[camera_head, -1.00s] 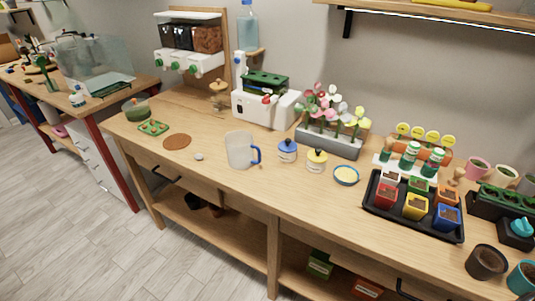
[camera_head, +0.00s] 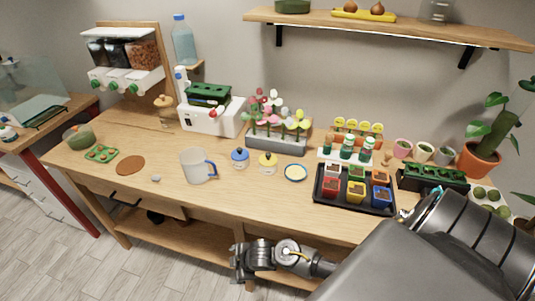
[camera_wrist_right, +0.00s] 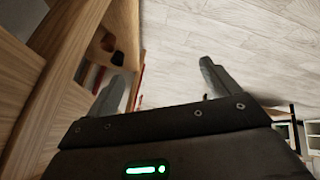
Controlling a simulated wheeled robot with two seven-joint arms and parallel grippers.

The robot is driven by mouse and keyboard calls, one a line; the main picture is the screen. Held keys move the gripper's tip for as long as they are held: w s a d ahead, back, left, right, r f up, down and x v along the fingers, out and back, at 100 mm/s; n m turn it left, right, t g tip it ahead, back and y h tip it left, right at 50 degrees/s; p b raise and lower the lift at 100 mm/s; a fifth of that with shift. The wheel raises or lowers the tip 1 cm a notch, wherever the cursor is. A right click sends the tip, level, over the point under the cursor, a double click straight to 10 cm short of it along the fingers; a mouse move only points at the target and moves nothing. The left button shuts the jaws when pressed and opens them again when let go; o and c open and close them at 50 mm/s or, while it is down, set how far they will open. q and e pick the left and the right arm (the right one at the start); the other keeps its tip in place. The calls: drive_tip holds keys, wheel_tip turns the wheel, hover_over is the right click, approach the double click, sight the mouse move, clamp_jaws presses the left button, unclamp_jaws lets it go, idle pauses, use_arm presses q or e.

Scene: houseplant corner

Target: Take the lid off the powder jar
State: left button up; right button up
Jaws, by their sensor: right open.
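Two small jars stand upright on the wooden table, one with a blue knobbed lid (camera_head: 240,155) and one with a yellow knobbed lid (camera_head: 267,159). Each lid sits on its jar. I cannot tell from the look which one holds powder. My right gripper (camera_head: 240,262) is in front of the table's front edge, below and apart from both jars. In the right wrist view its two fingers (camera_wrist_right: 160,82) are spread, with nothing between them. The jars do not show in that view. My left gripper is not in view.
A clear jug with a blue handle (camera_head: 197,167) stands left of the jars, a shallow blue-rimmed dish (camera_head: 296,173) right of them. A flower planter (camera_head: 275,142) is behind, a black tray of coloured pots (camera_head: 325,205) to the right. The tabletop in front of the jars is clear.

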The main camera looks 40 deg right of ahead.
drive_tip(key=w+r+n+p, duration=0.1)
drive_tip(key=w+r+n, duration=0.25)
drive_tip(key=r, duration=0.45)
drive_tip(key=w+r+n+t+p, duration=0.1)
drive_tip(key=w+r+n, duration=0.1)
drive_tip(key=r+n, duration=0.4)
drive_tip(key=w+r+n+p, duration=0.1)
drive_tip(key=w+r+n, duration=0.25)
drive_tip(key=r, duration=0.55)
drive_tip(key=n+g+h, duration=0.3)
drive_tip(key=n+h, duration=0.2)
drive_tip(key=n, duration=0.2)
approach(269, 160)
wheel_tip(269, 160, down, 3)
drive_tip(key=shift+w+d+p, duration=0.3)
drive_tip(key=shift+d+p, duration=0.05)
drive_tip(key=shift+p, duration=0.05)
drive_tip(key=p+x, duration=0.1)
drive_tip(key=x, duration=0.2)
drive_tip(key=shift+w+f, duration=0.25)
drive_tip(key=shift+f, duration=0.05)
drive_tip(key=shift+w+f, duration=0.2)
drive_tip(key=shift+f, duration=0.25)
drive_tip(key=c, duration=1.1)
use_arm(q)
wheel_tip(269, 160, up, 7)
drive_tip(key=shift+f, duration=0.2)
use_arm(e)
drive_tip(key=shift+o, duration=0.2)
